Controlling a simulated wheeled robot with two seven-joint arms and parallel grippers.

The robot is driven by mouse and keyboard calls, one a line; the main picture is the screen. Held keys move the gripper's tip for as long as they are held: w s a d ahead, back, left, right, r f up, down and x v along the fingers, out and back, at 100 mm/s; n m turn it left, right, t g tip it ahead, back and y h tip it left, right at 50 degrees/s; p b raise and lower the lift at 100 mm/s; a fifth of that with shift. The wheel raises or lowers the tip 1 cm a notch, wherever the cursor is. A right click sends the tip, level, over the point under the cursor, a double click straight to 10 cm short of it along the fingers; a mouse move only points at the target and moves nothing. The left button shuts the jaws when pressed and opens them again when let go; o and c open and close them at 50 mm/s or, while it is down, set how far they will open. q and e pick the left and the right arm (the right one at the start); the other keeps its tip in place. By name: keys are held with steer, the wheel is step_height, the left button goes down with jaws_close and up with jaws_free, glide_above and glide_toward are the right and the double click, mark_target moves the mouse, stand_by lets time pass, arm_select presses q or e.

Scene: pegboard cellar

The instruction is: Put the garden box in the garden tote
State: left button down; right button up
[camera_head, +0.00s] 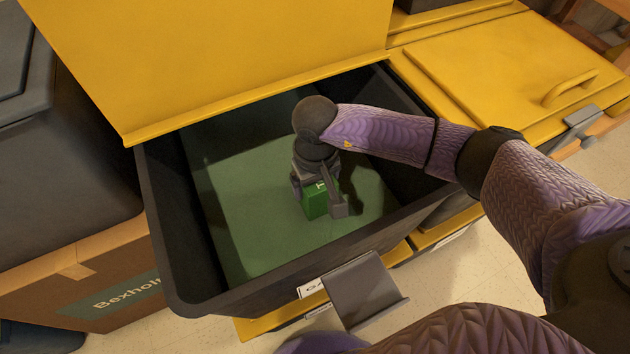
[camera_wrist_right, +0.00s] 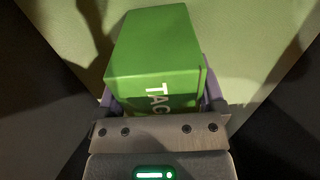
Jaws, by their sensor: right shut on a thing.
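The garden box is a small green box (camera_head: 315,203) with white lettering. It also shows large in the right wrist view (camera_wrist_right: 153,57), where the letters "TAC" can be read. My right gripper (camera_head: 321,196) points down inside the open tote and is shut on the green box. The tote (camera_head: 165,235) is a dark bin with a green floor and a raised yellow lid (camera_head: 210,50). Its front label is partly hidden, so I cannot read it fully. I cannot tell whether the box touches the tote floor. My left gripper is not in view.
A closed yellow-lidded tote (camera_head: 490,65) with a handle stands at the right. A cardboard box (camera_head: 60,275) and a dark grey bin (camera_head: 60,170) stand at the left. The tote's interior around the box is empty.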

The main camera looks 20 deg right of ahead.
steer(key=shift+f, duration=0.2)
steer(key=o, duration=1.1)
step_height(320, 180, up, 13)
steer(key=p, duration=0.6)
steer(key=shift+f, duration=0.2)
steer(key=shift+f, duration=0.1)
